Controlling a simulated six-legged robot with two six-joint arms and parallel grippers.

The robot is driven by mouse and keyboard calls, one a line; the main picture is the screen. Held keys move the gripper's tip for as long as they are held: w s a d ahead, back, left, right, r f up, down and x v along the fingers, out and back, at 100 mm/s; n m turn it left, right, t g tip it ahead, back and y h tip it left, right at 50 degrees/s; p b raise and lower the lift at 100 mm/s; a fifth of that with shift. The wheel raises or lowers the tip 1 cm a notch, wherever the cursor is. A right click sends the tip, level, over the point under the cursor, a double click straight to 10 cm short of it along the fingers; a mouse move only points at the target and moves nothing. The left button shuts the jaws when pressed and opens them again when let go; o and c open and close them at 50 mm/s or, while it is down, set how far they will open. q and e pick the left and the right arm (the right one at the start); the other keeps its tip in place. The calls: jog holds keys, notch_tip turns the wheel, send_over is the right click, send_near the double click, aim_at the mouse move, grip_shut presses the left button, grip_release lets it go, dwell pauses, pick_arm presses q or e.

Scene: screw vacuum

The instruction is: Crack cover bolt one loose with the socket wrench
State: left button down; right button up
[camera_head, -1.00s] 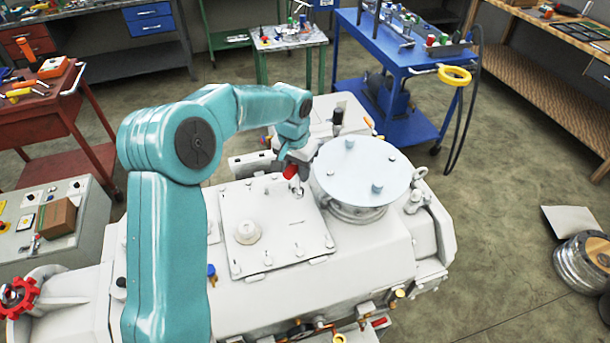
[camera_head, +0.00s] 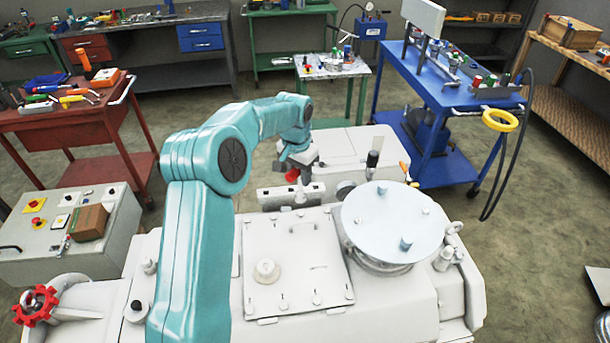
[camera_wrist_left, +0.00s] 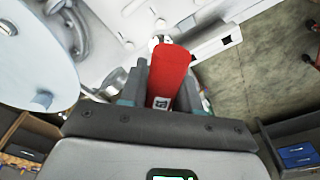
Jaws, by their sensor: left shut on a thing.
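My left gripper (camera_head: 298,168) is shut on the red-handled socket wrench (camera_head: 292,175), raised near the far edge of the square white cover plate (camera_head: 290,245). In the left wrist view the red handle (camera_wrist_left: 170,75) stands between the two fingers; the wrench's far end is mostly hidden behind it. The plate lies flat on the white pump, with small bolts along its edges, such as one at the near edge (camera_head: 283,306). I cannot tell which bolt is bolt one. No contact between wrench and bolt shows. My right gripper is out of view.
A round pale lid (camera_head: 393,220) with upright knobs stands right of the plate. A white block (camera_head: 290,195) is behind it. A grey control box (camera_head: 70,235), red cart (camera_head: 65,120) and blue cart (camera_head: 445,90) surround the pump, with open floor at right.

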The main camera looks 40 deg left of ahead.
aim_at(299, 187)
pick_arm(q)
jog(key=shift+s+d+r, duration=0.1)
jog(key=shift+s+r, duration=0.15)
jog(key=shift+s, duration=0.05)
jog(key=shift+w+f+b, duration=0.25)
jog(key=shift+f+b, duration=0.1)
jog(key=shift+f, duration=0.4)
jog(key=shift+s+f+b, duration=0.25)
jog(key=shift+f+b, duration=0.5)
jog(key=shift+f, duration=0.1)
jog(key=shift+w+f+b, duration=0.25)
jog(key=shift+f+b, duration=0.4)
jog(key=shift+f, duration=0.55)
jog(key=shift+s+f, duration=0.1)
jog(key=shift+s, duration=0.05)
jog(key=shift+f, duration=0.1)
jog(key=shift+f+b, duration=0.6)
